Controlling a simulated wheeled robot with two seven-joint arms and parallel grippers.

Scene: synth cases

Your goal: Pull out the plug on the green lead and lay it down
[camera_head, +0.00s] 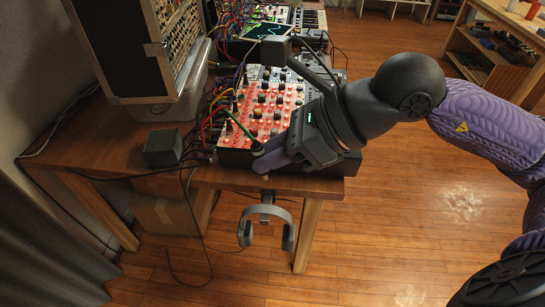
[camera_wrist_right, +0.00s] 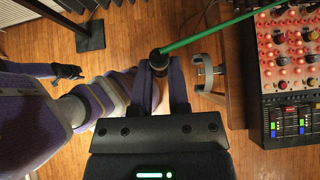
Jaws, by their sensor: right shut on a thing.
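The green lead (camera_head: 240,126) runs from the patch area down to the front of the red-lit panel. My right gripper (camera_head: 263,158) is at the panel box's front edge, above the table's front edge. In the right wrist view the gripper (camera_wrist_right: 158,66) is shut on the black plug (camera_wrist_right: 158,58), with the green lead (camera_wrist_right: 215,33) leading off to the right. The plug appears clear of the panel, held beside it. The fingers mostly hide it in the head view. A small dark shape that looks like my left gripper (camera_wrist_right: 68,72) shows in the wrist view; its jaws are unclear.
The red-lit panel (camera_head: 270,100) has many knobs and other patch leads. A dark small box (camera_head: 163,148) stands left on the wooden table (camera_head: 120,135). Headphones (camera_head: 266,222) hang below the table's front edge. Bare tabletop lies between the box and the front edge.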

